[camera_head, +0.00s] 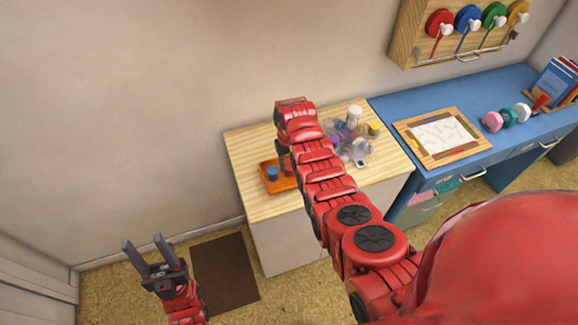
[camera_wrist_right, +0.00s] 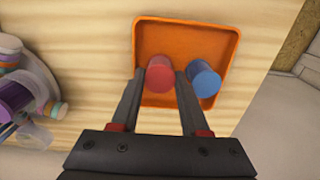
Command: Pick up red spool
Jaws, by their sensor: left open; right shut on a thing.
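The red spool (camera_wrist_right: 160,72) stands in the orange tray (camera_wrist_right: 150,35), between the fingers of my right gripper (camera_wrist_right: 160,82) in the right wrist view. The right gripper is shut on it. A blue spool (camera_wrist_right: 204,78) stands in the same tray, just right of the right finger. In the head view the orange tray (camera_head: 268,184) lies on the light wooden cabinet top with the blue spool (camera_head: 272,173) in it; my right arm hides most of the red spool. My left gripper (camera_head: 145,245) is open and empty above the floor at the lower left.
Clear jars and colored containers (camera_head: 352,140) cluster on the wooden top (camera_head: 240,147), right of my right arm. A blue desk (camera_head: 400,100) with a framed sheet (camera_head: 440,135) adjoins on the right. Colored spools (camera_head: 440,22) hang on a wall rack. A brown mat (camera_head: 224,272) lies on the floor.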

